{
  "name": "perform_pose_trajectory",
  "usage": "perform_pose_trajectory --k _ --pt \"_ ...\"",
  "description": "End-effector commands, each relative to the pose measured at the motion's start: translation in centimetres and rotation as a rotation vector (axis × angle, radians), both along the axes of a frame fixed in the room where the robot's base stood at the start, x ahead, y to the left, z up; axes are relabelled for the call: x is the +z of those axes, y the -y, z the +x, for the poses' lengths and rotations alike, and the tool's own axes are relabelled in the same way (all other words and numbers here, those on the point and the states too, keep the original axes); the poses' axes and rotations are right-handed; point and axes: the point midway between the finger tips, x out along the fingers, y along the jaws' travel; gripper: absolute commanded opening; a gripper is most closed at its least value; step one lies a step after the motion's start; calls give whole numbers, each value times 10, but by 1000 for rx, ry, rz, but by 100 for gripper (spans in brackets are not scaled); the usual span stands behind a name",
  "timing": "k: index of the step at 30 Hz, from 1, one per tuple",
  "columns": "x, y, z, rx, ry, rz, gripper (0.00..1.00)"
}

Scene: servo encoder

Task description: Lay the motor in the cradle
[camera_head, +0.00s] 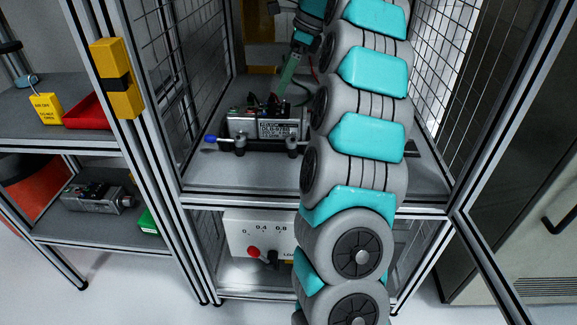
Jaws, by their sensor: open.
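A grey boxy motor (265,125) with a white label and a dark top sits upright on the cage shelf. It appears to rest in the cradle (240,146), whose dark rod and clamps run along its front, with a blue knob at the left end. Whether it is fully seated I cannot tell. My gripper (275,101) is open at the top of the motor, small and partly hidden; contact is unclear. A second, similar motor (95,197) lies on the lower left shelf. My arm covers the right side of the cradle.
Mesh walls and metal posts (165,170) frame the cage. A yellow-black box (117,78) is on the left post. A red tray (90,125) and yellow tag (46,107) are on the upper left shelf. A white gauge box (258,232) stands below the cage shelf.

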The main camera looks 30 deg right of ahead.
Motion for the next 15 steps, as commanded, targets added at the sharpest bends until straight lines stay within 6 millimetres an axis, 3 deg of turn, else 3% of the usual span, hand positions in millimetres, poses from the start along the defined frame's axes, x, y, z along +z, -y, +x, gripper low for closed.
perform_pose_trajectory --k 5,8,15 --pt "0 -5 -1 19 2 -2 100" --pt "-2 -20 -7 91 7 -12 100" --pt "-9 -93 -44 463 54 -81 100"
